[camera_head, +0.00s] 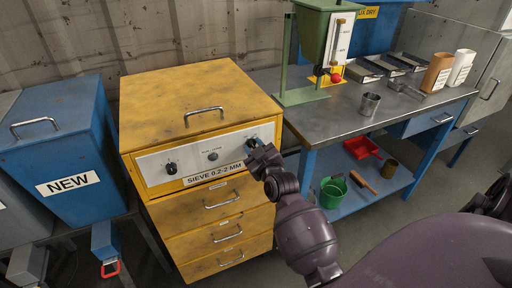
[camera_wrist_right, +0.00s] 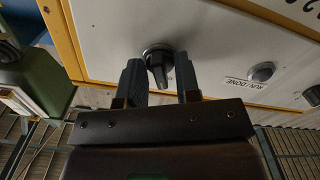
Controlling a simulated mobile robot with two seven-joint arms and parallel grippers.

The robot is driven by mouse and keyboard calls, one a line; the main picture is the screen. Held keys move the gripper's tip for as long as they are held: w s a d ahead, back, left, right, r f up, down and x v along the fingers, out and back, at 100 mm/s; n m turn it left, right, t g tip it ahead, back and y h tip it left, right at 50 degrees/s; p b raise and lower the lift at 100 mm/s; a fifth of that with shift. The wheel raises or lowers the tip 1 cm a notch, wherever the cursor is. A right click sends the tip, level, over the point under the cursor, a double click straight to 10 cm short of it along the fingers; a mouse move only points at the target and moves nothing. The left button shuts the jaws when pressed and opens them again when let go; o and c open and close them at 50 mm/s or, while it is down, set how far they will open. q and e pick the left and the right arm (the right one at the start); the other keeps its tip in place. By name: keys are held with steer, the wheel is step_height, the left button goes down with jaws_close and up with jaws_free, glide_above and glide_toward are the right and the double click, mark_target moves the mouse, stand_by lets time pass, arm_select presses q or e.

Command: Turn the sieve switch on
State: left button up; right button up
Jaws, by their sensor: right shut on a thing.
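The yellow sieve cabinet (camera_head: 190,95) stands left of centre in the head view. Its white front panel (camera_head: 190,158) has a black knob (camera_head: 171,167) on the left, a round button (camera_head: 213,156) in the middle and a dark switch knob (camera_head: 251,142) at the right end. My right gripper (camera_head: 257,150) is at that right knob and partly hides it. In the right wrist view the knob (camera_wrist_right: 157,62) sits between the two fingers of the right gripper (camera_wrist_right: 159,78), which is shut on it. My left gripper is not in view.
A blue box labelled NEW (camera_head: 60,150) stands left of the cabinet. A metal workbench (camera_head: 330,110) on the right holds a green hopper stand (camera_head: 310,40), a metal cup (camera_head: 369,103) and two containers. Its lower shelf holds a red dustpan (camera_head: 362,148) and a green bucket (camera_head: 332,191).

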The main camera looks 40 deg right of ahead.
steer(key=shift+m+p, duration=2.9)
steer(key=shift+m, duration=2.5)
steer(key=o, duration=0.6)
steer(key=shift+c, duration=0.2)
